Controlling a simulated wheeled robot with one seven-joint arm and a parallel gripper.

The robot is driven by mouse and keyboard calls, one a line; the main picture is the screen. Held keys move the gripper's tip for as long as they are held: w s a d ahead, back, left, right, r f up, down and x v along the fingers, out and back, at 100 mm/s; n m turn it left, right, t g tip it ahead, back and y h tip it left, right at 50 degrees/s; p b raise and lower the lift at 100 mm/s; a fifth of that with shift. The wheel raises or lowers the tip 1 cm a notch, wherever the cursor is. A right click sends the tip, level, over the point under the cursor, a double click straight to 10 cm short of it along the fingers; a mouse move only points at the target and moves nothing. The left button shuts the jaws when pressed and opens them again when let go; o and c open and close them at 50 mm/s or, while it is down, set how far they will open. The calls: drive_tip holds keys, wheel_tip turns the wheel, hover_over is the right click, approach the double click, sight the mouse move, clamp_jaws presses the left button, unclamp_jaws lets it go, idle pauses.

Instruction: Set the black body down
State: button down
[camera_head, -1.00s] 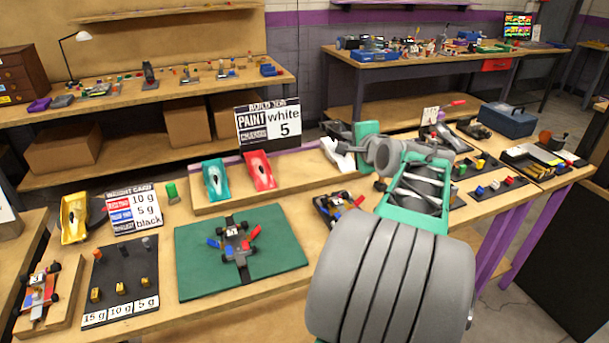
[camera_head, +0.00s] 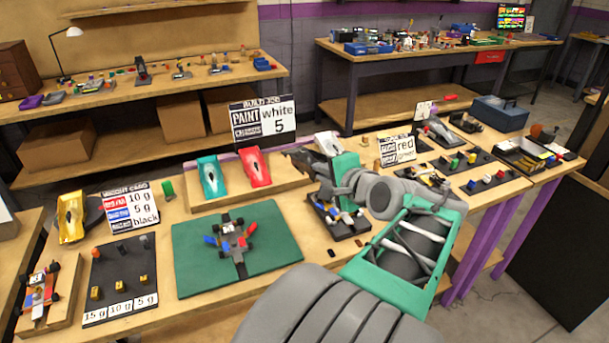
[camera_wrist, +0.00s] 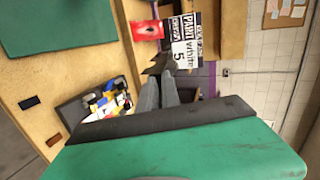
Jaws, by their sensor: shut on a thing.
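The black body (camera_head: 299,158) is a dark, thin shape at the tip of my gripper (camera_head: 313,168). In the head view it appears over the riser, between the red body (camera_head: 254,167) and the white body (camera_head: 327,143). In the wrist view the black body (camera_wrist: 160,63) shows at the ends of the two grey fingers (camera_wrist: 158,90), which are shut on it. It looks held in the air; I cannot tell its exact height above the riser. The teal body (camera_head: 211,177) lies left of the red one on the riser (camera_head: 285,178).
A sign reading "white 5" (camera_head: 262,120) stands behind the riser. A dark tray with colored parts (camera_head: 345,222) lies below my gripper. A green mat (camera_head: 275,250) holds a small chassis. A yellow body (camera_head: 70,215) is at left.

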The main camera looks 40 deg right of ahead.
drive_tip(key=w+d+f, duration=0.2)
drive_tip(key=w+f, duration=0.1)
drive_tip(key=w+d+f, duration=0.2)
drive_tip(key=w+f, duration=0.1)
drive_tip(key=w, duration=0.1)
drive_tip(key=w+d+f, duration=0.3)
drive_tip(key=shift+w+b, duration=0.15)
drive_tip(key=shift+b, duration=0.15)
drive_tip(key=shift+w+d+f, duration=0.15)
drive_tip(key=shift+f, duration=1.6)
drive_tip(key=shift+f+b, duration=0.2)
drive_tip(key=shift+b, duration=0.1)
drive_tip(key=c, duration=1.6)
unclamp_jaws()
drive_tip(key=shift+r, duration=0.1)
drive_tip(key=shift+o, duration=0.2)
